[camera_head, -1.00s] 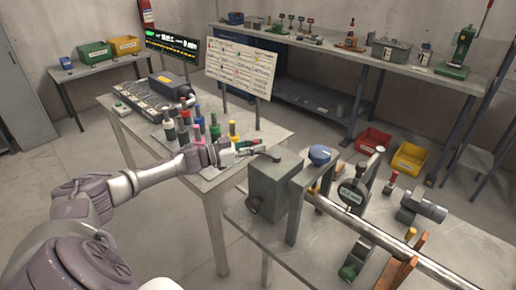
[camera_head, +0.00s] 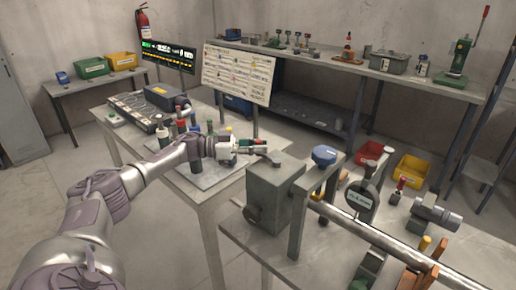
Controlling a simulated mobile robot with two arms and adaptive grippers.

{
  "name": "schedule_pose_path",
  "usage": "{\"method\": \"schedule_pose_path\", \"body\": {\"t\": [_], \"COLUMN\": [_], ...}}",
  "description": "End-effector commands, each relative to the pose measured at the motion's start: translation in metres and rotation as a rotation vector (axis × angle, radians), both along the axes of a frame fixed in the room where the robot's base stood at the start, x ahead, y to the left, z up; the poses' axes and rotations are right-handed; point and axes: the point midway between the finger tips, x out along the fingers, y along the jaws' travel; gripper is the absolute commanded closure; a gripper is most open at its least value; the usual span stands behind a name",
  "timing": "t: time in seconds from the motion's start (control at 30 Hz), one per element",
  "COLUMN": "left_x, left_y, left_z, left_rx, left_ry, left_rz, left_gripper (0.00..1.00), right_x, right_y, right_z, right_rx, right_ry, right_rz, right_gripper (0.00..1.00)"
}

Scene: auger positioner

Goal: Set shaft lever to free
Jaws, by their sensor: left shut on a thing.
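The grey box (camera_head: 272,196) stands at the left end of the long horizontal shaft (camera_head: 385,247). A short dark lever (camera_head: 275,158) lies on top of the box and points left. My left gripper (camera_head: 255,149) is at the lever's left end, just left of the box top, and is shut on it. The grip itself is small and partly hidden by the fingers. A blue knob (camera_head: 323,155) sits on the bracket right of the box. My right gripper is not in view.
A table with several coloured-topped posts (camera_head: 184,125) stands behind my left arm, which partly hides them. A sign board (camera_head: 237,73) stands behind the gripper. A round gauge (camera_head: 360,200) stands above the shaft. Red (camera_head: 369,154) and yellow (camera_head: 411,170) bins lie beyond.

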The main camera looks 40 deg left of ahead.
Motion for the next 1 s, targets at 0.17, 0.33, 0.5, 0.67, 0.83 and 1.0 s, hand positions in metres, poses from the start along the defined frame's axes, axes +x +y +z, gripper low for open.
{"method": "schedule_pose_path", "body": {"t": [0.17,0.33,0.5,0.67,0.83,1.0], "left_x": [0.001,0.001,0.000,-0.002,-0.019,-0.043], "left_y": [0.000,0.000,0.000,0.003,0.023,0.052], "left_z": [0.002,0.002,0.001,0.001,0.000,0.000], "left_rx": [-0.003,-0.002,-0.002,-0.002,-0.001,0.000], "left_ry": [-0.004,-0.003,-0.002,-0.001,0.001,0.000], "left_rz": [0.004,0.003,0.002,0.002,0.004,0.006], "left_gripper": [0.73,0.51,0.51,0.51,0.51,0.51], "right_x": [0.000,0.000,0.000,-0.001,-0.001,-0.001], "right_y": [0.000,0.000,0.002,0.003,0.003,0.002], "right_z": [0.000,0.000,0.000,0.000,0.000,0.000], "right_rx": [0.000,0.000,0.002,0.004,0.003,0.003], "right_ry": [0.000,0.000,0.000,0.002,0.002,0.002], "right_rz": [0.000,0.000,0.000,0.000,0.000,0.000], "right_gripper": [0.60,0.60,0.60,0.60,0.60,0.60]}}
